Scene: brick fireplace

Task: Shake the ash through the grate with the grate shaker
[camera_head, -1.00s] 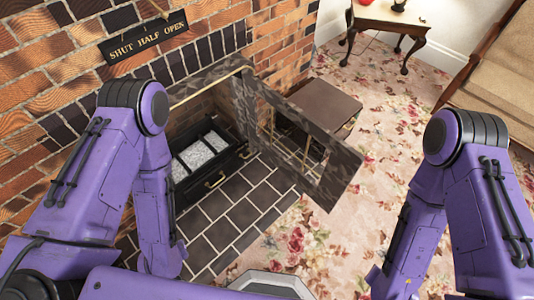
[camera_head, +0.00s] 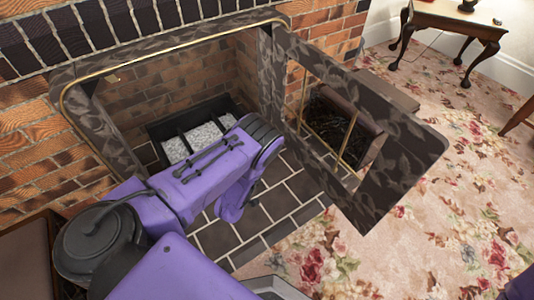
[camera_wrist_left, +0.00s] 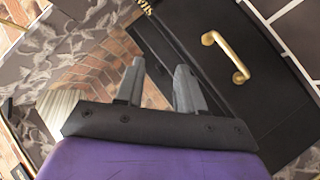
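The black grate box (camera_head: 160,133) sits inside the brick fireplace, with pale grey ash (camera_head: 207,135) in its divided sections. My left arm reaches across in front of it and hides its front; the left gripper itself is hidden in the head view. In the left wrist view my left gripper (camera_wrist_left: 158,85) is open and empty, with its two grey fingers apart. Beyond the fingers is a black front with a brass handle (camera_wrist_left: 226,57) to their right, and partly cut-off gold lettering at the top. I cannot make out a separate grate shaker. The right gripper is out of view.
The patterned fireplace door (camera_head: 398,160) with brass bars stands swung open to the right. Behind it is an open box (camera_head: 370,140) of dark contents. Dark hearth tiles (camera_head: 275,205) lie in front, then floral carpet. A small wooden table (camera_head: 455,18) stands at the upper right.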

